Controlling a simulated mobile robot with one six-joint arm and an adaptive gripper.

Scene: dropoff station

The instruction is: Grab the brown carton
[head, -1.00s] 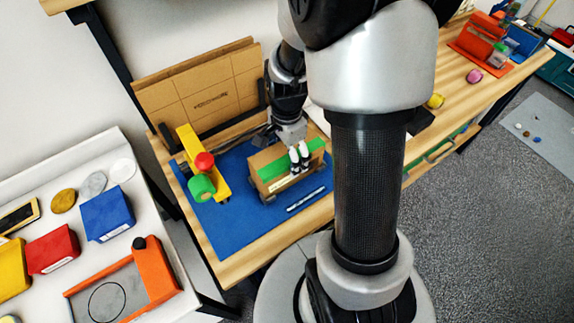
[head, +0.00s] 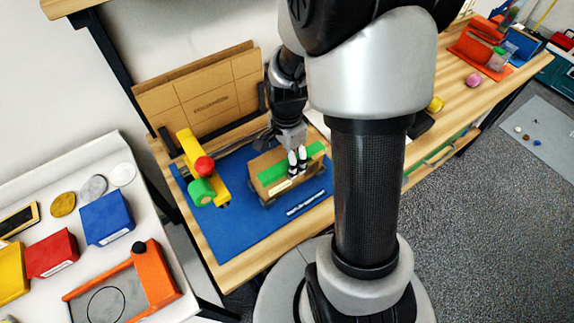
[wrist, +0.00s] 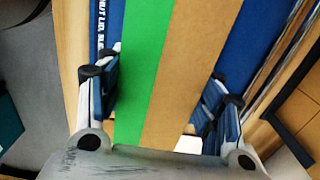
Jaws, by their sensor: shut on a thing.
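The brown carton (head: 316,164) sits on the blue mat (head: 238,236), with a green strip along its top and a pale label on its front. My gripper (head: 295,158) reaches down over it from behind, with white-tipped fingers against the carton's front face. The far finger is hidden in the head view. In the wrist view, the carton's brown top and green strip (wrist: 147,75) run between the two fingers of my gripper (wrist: 160,90), one on each side. My gripper is shut on the carton. I cannot tell whether it is clear of the mat.
A yellow tape dispenser (head: 188,147) with red and green parts stands left of the carton. Flat cardboard sheets (head: 200,95) lean behind. A white table (head: 40,200) with coloured boxes is at left.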

